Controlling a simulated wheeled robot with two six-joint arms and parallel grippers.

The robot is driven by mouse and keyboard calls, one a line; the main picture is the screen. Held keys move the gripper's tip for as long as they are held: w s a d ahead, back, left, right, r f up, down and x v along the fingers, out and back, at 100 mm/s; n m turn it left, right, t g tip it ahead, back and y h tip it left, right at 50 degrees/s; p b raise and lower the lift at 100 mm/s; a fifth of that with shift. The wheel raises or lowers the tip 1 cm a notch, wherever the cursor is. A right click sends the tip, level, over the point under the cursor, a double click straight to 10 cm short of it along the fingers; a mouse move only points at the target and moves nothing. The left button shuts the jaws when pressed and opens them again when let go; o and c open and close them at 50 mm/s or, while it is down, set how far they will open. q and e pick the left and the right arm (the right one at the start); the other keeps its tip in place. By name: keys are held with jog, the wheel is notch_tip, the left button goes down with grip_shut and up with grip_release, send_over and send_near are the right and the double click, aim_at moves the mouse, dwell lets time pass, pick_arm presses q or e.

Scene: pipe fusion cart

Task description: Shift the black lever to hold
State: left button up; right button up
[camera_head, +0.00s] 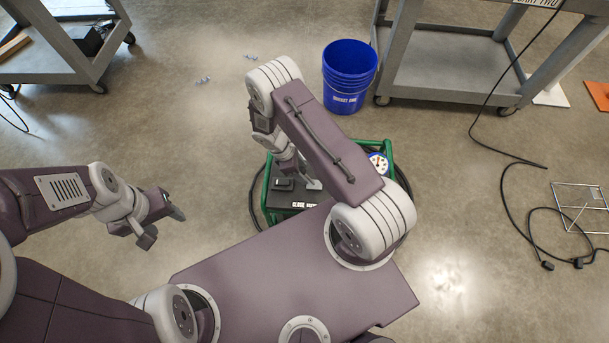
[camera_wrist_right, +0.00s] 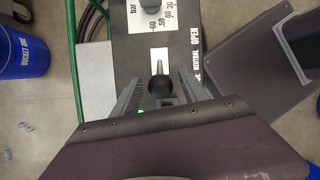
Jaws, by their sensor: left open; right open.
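The black lever (camera_wrist_right: 158,85) shows its round dark knob over a pale slot plate in the right wrist view. My right gripper (camera_wrist_right: 160,92) is open, with one finger on each side of the knob; I cannot tell whether either finger touches it. Printed words, including OPEN (camera_wrist_right: 195,36), run along the right of the slot; some are covered by a finger. In the head view the dark control box (camera_head: 288,197) sits in a green frame, and my right arm hides most of the lever area. My left gripper (camera_head: 162,218) is open and empty, over bare floor.
A round gauge (camera_head: 378,163) stands at the box's right side. A blue bucket (camera_head: 348,75) is behind it. Grey carts stand at the back left (camera_head: 60,62) and back right (camera_head: 440,75). Black cables and a wire stand (camera_head: 580,205) lie on the right floor.

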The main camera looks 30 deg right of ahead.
aim_at(307, 177)
jog(key=shift+x, duration=1.4)
grip_shut()
